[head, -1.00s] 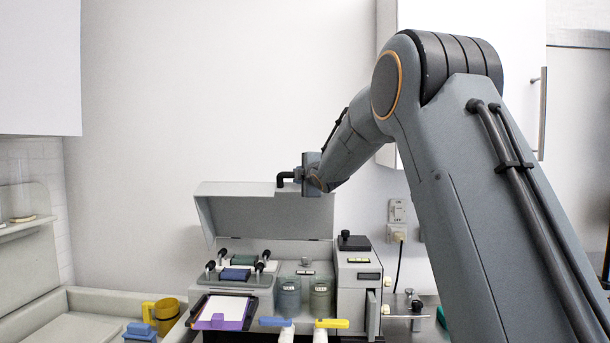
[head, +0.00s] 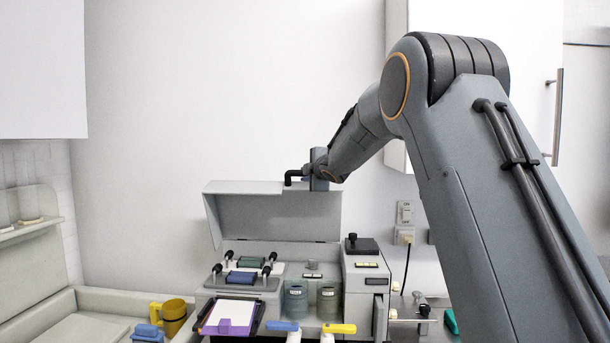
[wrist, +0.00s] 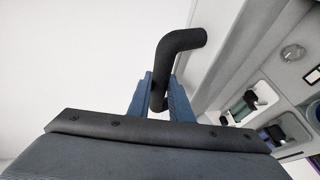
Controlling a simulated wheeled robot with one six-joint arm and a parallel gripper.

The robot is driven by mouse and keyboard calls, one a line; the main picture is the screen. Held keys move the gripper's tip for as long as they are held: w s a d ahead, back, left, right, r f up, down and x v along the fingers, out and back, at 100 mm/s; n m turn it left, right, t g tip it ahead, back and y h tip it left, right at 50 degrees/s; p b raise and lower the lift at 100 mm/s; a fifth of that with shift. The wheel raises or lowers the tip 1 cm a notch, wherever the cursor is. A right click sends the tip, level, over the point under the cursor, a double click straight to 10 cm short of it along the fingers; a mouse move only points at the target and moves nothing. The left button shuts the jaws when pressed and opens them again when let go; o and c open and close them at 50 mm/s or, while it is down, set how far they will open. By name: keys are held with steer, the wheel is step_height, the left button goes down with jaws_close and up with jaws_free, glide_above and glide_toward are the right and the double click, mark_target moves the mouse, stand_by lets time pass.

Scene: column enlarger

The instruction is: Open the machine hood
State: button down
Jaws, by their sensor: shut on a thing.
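The machine hood (head: 270,215) stands raised above the grey machine at the back of the counter, its hollow inner side facing me. A black bent handle (head: 290,177) is at the hood's upper edge. My gripper (head: 310,172) is at this handle, at the hood's top right. In the wrist view my gripper (wrist: 160,88) has its two blue-grey fingers shut on the black handle (wrist: 181,42), whose bent end rises above the fingertips. The hood shows pale at the right of that view (wrist: 245,50). The exact finger contact is small in the head view.
Under the hood are bottles (head: 296,300) and a rack with black knobs (head: 240,282). A purple-edged tray (head: 228,316) and blue and yellow-handled tools (head: 339,328) are in front. A yellow mug (head: 173,315) stands left. A wall cabinet (head: 480,60) is behind my arm.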

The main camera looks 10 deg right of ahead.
steer(key=c, duration=1.7)
jaws_free()
steer(key=shift+b+v, duration=1.5)
steer(key=shift+v, duration=2.35)
steer(key=shift+f, duration=0.1)
